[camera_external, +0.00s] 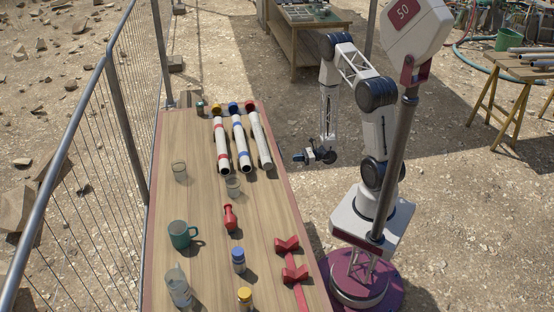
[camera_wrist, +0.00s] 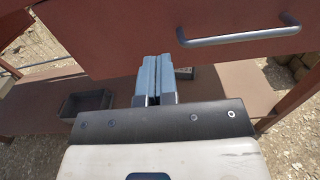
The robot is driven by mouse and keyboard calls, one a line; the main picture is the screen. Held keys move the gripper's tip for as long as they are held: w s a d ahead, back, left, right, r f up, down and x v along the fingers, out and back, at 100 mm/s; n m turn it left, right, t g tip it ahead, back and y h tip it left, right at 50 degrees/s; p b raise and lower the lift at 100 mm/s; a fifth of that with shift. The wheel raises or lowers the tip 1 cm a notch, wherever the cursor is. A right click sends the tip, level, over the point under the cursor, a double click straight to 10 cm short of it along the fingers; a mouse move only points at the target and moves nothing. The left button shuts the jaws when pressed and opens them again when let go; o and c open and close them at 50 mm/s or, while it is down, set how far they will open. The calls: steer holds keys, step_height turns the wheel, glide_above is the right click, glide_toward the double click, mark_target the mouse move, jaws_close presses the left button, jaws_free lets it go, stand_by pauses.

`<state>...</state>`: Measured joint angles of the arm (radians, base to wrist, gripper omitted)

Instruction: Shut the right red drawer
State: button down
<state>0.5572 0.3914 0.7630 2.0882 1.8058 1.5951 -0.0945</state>
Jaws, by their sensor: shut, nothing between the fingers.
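A red drawer front (camera_wrist: 130,30) with a grey bar handle (camera_wrist: 240,36) fills the upper part of the wrist view. I cannot tell how far out it stands, or whether it touches my fingers. My gripper (camera_wrist: 156,60) is shut and empty, its blue-grey fingers side by side over the drawer's lower edge, left of the handle. In the external view my gripper (camera_external: 300,157) hangs beside the table's right side, apart from the tabletop. No drawer front shows in that view.
The wooden table (camera_external: 205,205) bears several pipes, a green mug (camera_external: 180,235), a red tool (camera_external: 230,217) and red V-blocks (camera_external: 290,245). A lower shelf (camera_wrist: 240,85) holds a dark bin (camera_wrist: 87,103). A grey pole (camera_external: 398,165) stands before my arm. Open ground lies behind my gripper.

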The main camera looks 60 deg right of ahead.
steer(key=shift+v, duration=2.7)
steer(key=s+a+r+n+g, duration=0.2)
steer(key=a+r+n+g, duration=0.5)
steer(key=r, duration=0.4)
steer(key=s+a+r+n+g, duration=0.2)
steer(key=a+r+n+g, duration=0.5)
steer(key=r, duration=0.4)
steer(key=s+r+n+t+h, duration=0.2)
steer(key=s+r+n+h, duration=0.4)
steer(key=r, duration=0.5)
steer(key=s+r+n+t+h, duration=0.1)
steer(key=s+r+n+h, duration=0.6)
steer(key=r, duration=0.3)
steer(key=shift+a+r+t, duration=0.2)
steer(key=shift+r+t, duration=0.2)
